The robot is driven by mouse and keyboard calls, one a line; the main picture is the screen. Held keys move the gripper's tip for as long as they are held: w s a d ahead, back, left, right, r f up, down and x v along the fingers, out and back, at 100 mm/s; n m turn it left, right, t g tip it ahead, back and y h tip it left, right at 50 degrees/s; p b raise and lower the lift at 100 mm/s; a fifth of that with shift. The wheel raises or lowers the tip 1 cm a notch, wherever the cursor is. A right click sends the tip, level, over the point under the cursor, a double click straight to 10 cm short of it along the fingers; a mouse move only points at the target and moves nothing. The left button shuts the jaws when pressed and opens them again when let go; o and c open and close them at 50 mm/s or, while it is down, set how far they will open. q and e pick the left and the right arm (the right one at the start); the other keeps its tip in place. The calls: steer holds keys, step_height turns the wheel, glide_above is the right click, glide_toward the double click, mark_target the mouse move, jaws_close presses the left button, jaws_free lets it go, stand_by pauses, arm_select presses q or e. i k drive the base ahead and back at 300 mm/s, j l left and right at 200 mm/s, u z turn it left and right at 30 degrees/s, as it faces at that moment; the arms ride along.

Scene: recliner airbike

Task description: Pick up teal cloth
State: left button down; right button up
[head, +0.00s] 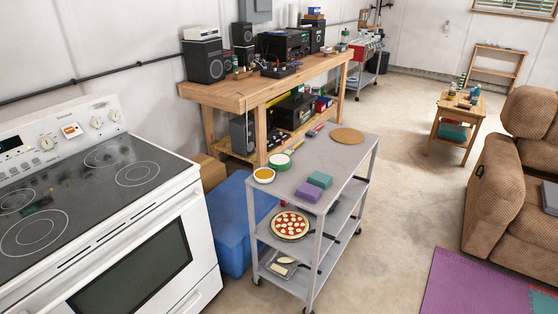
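A folded teal cloth or block (320,179) lies on the top of the grey metal cart (345,148), near its right edge. A purple folded piece (308,193) lies just in front of it. Another teal item (453,131) is on the lower shelf of the small wooden side table (439,112), too small to tell what it is. Neither of my grippers is in view.
The cart top also holds a yellow-filled bowl (264,175), a green-rimmed pot (279,160) and a round board (347,136). A stove (150,190) and blue bin (232,225) stand left. A recliner (500,170) is at right; floor between is clear.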

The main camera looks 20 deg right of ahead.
mark_target(319, 179)
steer(key=z, duration=1.15)
